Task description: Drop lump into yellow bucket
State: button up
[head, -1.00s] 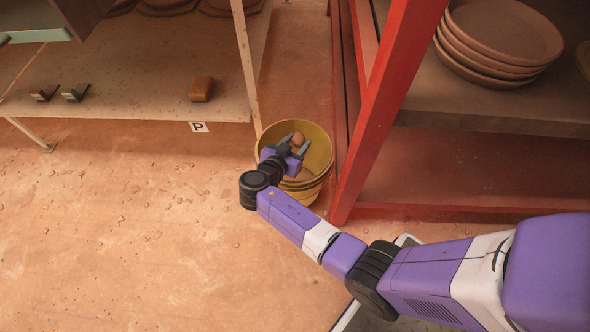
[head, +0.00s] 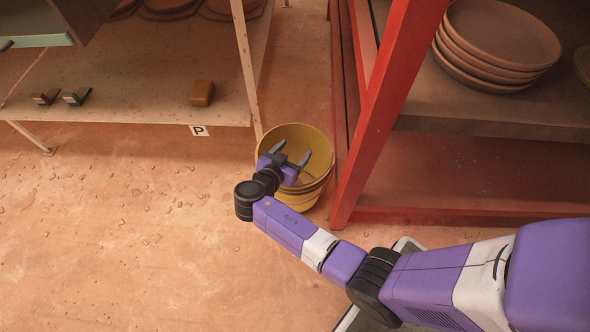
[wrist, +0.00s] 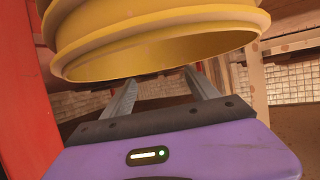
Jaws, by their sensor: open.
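The yellow bucket (head: 319,140) stands on the floor beside the red frame's post. My gripper (head: 292,154) is over the bucket's mouth, its two grey fingers spread apart with nothing between them. The lump is not visible in either current view; the inside bottom of the bucket is hidden by my gripper and the bucket wall. In the wrist view, the ribbed yellow bucket (wrist: 150,40) fills the top, just past my open fingers (wrist: 161,84).
A red frame (head: 375,110) with shelves and stacked brown plates (head: 500,40) stands right of the bucket. A low beige shelf (head: 130,95) at left holds a brown block (head: 202,93) and two small blocks. The floor at front left is clear apart from crumbs.

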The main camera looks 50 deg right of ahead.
jog(key=p+v, duration=0.1)
jog(key=v, duration=0.4)
jog(key=shift+s+a+r, duration=0.1)
jog(key=shift+a+r, duration=0.1)
jog(key=shift+a, duration=0.05)
